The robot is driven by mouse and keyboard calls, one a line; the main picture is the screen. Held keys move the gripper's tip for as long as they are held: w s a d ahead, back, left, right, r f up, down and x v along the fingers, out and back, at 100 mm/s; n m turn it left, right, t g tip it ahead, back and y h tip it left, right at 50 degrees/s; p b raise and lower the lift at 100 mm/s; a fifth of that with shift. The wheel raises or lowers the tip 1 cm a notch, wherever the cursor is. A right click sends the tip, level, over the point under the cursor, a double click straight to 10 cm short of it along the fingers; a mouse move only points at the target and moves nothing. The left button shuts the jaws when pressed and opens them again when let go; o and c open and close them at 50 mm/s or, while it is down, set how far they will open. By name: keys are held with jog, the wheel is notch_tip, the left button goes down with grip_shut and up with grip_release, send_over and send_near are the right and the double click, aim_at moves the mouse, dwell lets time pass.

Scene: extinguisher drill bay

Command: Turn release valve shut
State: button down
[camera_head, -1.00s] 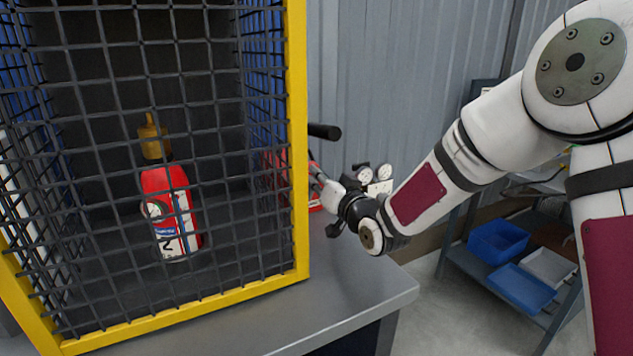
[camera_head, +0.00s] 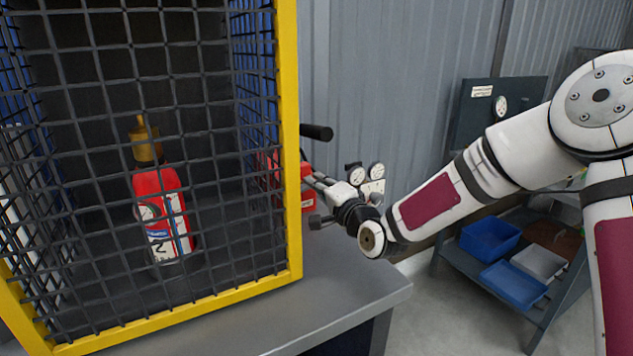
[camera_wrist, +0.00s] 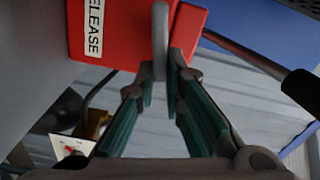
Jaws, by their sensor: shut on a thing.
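A red box (camera_wrist: 110,35) fills the top of the wrist view, with a white label of which "ELEASE" can be read. The grey release valve handle (camera_wrist: 160,30) stands in front of it, seen edge-on. My gripper (camera_wrist: 163,75) has its green-padded fingers on either side of the handle's near end, shut on it. In the head view the red box (camera_head: 308,190) is partly hidden behind the yellow-framed cage, and my gripper (camera_head: 318,182) reaches it from the right. The contact itself is too small to tell there.
The mesh cage (camera_head: 290,200) holds a red extinguisher (camera_head: 160,205) and stands close left of my gripper. A black-gripped lever (camera_head: 317,132) sticks out above the red box. The grey bench (camera_head: 350,290) is bare in front. Blue bins (camera_head: 490,238) sit on a shelf at right.

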jog(key=shift+f+m, duration=0.25)
jog(key=shift+m, duration=0.45)
jog(key=shift+f+m, duration=0.2)
jog(key=shift+m, duration=0.5)
jog(key=c, duration=1.7)
grip_release()
jog(key=v, duration=1.2)
